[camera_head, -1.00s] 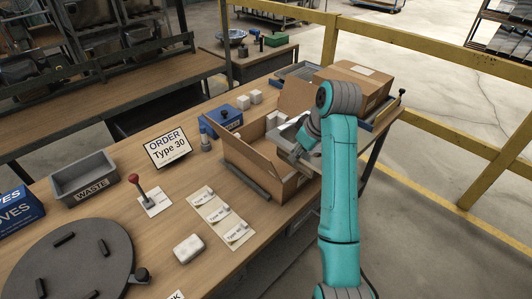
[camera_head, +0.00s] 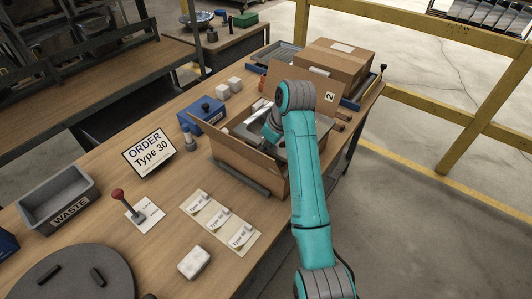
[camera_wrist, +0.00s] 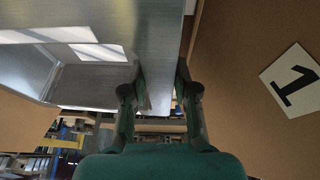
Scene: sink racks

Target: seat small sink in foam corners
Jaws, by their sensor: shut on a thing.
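The small sink, bare grey metal, shows at the box opening in the head view (camera_head: 246,130), partly hidden by my arm. In the wrist view its shiny rim and bowl (camera_wrist: 90,70) fill the upper left. My gripper (camera_wrist: 160,88) is shut on the sink's rim; in the head view it is mostly hidden behind my wrist. The open cardboard box (camera_head: 232,160) surrounds the sink, with a raised flap marked 2 (camera_head: 329,97). The wrist view shows a cardboard wall with a label marked 1 (camera_wrist: 293,80). The foam corners and the sink's contact with them cannot be made out.
A blue box (camera_head: 205,118) and white blocks (camera_head: 228,87) stand behind the carton. A closed carton (camera_head: 335,62) is at the back right. A dark bar (camera_head: 240,179) lies along the box's front. Type cards (camera_head: 220,222) and a waste bin (camera_head: 58,200) are nearer.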

